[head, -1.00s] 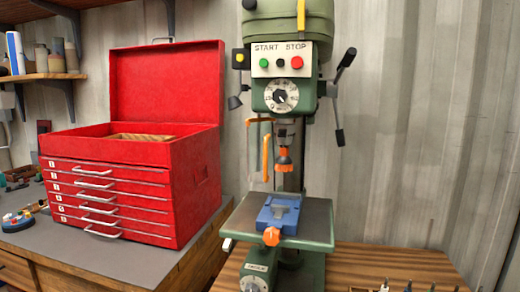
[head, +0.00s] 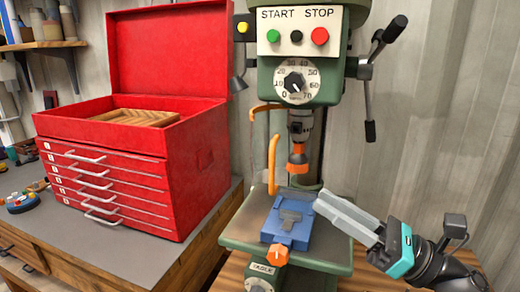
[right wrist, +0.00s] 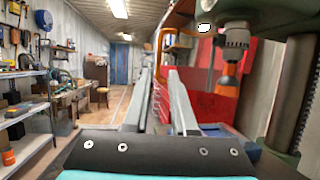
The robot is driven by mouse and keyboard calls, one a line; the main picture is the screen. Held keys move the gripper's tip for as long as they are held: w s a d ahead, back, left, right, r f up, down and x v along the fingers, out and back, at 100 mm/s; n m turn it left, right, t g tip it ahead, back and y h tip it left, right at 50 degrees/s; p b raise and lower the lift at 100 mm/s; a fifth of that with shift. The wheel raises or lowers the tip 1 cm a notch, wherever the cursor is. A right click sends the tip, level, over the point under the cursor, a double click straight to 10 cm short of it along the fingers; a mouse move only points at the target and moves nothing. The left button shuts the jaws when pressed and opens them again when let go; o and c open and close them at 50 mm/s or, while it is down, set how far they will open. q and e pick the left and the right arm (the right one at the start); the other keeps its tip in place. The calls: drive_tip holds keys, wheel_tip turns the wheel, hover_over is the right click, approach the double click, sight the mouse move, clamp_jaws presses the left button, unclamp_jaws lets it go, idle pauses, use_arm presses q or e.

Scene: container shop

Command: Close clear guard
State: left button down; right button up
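The green drill press (head: 262,80) stands at centre, with START and STOP buttons and a dial on its head. The clear guard shows mainly by its orange bracket (head: 264,108) and upright orange handle (head: 273,162), left of the chuck (head: 298,130); its transparent panel is hard to make out. The orange handle also shows in the right wrist view (right wrist: 158,52), beyond my fingertips. My right gripper (head: 325,203) is at the right of the blue vise, apart from the handle. Its fingers are parallel with an empty gap between them (right wrist: 160,78). My left gripper is out of view.
A blue vise (head: 290,217) sits on the press table under the orange-tipped drill. A red tool chest (head: 110,190) with its lid up stands to the left. A black feed lever (head: 370,100) sticks out at the press's right.

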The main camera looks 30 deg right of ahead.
sight(256, 159)
drive_tip(key=p+x, duration=0.5)
drive_tip(key=x, duration=0.7)
drive_tip(key=shift+w+a+r, duration=0.15)
drive_tip(key=shift+w+r, duration=0.05)
drive_tip(key=shift+r, duration=0.1)
drive_tip(key=shift+p+x, duration=0.45)
drive_tip(key=shift+x, duration=0.35)
drive_tip(key=shift+f, duration=0.15)
clamp_jaws()
